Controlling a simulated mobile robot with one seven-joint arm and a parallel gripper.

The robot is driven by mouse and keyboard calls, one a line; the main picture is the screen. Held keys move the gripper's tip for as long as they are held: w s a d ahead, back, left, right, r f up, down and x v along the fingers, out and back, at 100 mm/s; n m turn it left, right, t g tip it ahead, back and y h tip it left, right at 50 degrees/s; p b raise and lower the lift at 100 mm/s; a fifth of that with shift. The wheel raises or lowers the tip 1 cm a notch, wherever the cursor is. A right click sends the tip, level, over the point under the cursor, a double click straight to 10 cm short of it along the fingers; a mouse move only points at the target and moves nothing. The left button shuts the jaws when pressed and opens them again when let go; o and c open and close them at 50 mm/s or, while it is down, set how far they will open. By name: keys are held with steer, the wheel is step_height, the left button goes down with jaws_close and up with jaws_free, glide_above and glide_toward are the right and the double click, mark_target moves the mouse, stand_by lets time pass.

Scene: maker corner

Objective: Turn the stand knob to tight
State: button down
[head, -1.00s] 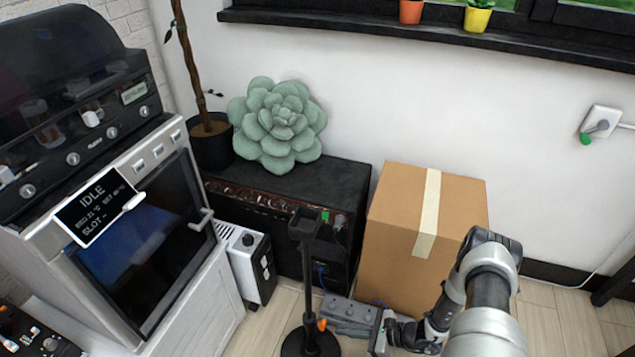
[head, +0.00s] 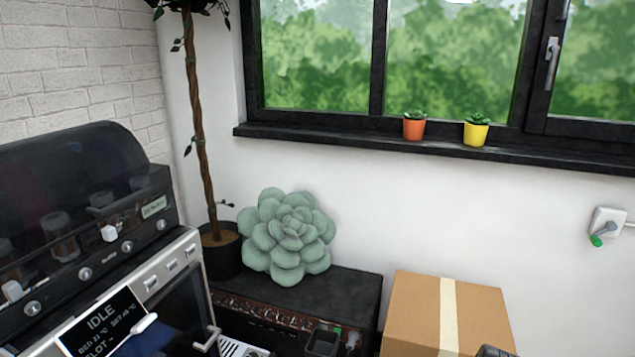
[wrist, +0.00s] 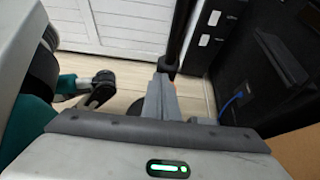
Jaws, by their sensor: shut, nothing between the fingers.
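The stand's black top (head: 322,341) just shows at the bottom edge of the head view. Its pole (wrist: 181,35) rises at the top of the wrist view, just beyond the fingertips. The orange knob cannot be made out in either current view; the lower stand is cut off in the head view and partly covered by the fingers in the wrist view. My gripper (wrist: 163,82) is shut and empty, its grey fingers pointing toward the pole. I cannot tell whether they touch it.
A black amplifier-like box (head: 345,298) carries a green succulent cushion (head: 288,238). A cardboard box (head: 420,310) stands to its right. The oven-like machine (head: 165,285) is at left, with a potted tree (head: 222,255) behind. Some wooden floor (wrist: 125,68) shows near the pole.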

steer(key=shift+w, duration=0.3)
steer(key=shift+w+d, duration=0.15)
steer(key=shift+w, duration=0.15)
steer(key=shift+w, duration=0.15)
steer(key=shift+w+d, duration=0.25)
steer(key=shift+w, duration=0.3)
steer(key=shift+f, duration=0.15)
stand_by(0.4)
steer(key=s+d, duration=0.1)
steer(key=d, duration=0.4)
steer(key=shift+s+d+r, duration=0.35)
steer(key=shift+d+r, duration=0.05)
steer(key=shift+r, duration=0.05)
